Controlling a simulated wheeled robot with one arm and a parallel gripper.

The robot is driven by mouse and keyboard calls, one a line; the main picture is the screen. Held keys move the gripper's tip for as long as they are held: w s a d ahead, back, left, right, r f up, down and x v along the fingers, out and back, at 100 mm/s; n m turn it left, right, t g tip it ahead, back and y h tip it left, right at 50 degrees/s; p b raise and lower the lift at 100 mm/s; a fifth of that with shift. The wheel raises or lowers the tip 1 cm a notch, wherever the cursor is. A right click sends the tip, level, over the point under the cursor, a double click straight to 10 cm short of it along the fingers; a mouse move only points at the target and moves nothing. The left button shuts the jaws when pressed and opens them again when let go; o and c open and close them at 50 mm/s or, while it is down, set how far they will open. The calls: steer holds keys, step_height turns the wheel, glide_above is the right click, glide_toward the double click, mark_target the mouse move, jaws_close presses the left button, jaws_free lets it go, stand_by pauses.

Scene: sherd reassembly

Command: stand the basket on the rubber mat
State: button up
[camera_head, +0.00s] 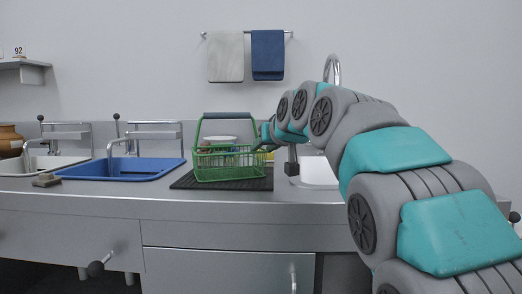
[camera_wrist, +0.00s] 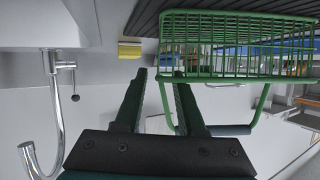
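The green wire basket (camera_head: 230,165) stands upright on the dark ribbed rubber mat (camera_head: 185,183), its grey-gripped handle raised. A pale bowl (camera_head: 220,141) and other pieces show in it. In the wrist view, which looks upside down, the basket (camera_wrist: 240,62) fills the upper right against the mat (camera_wrist: 145,12). My gripper (camera_head: 258,145) is at the basket's right end in the head view. Its two fingers (camera_wrist: 160,75) are apart in the wrist view, with nothing clearly held between them. Whether a finger touches the basket I cannot tell.
A blue basin (camera_head: 120,168) lies left of the mat, with a grey block (camera_head: 46,180) on the counter's front. A white sink (camera_head: 318,172) is on the right, partly behind my arm. A yellow block (camera_wrist: 130,50) sits near the mat. Towels hang on the wall.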

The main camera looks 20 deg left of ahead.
steer(key=v, duration=0.9)
steer(key=shift+s+d, duration=0.2)
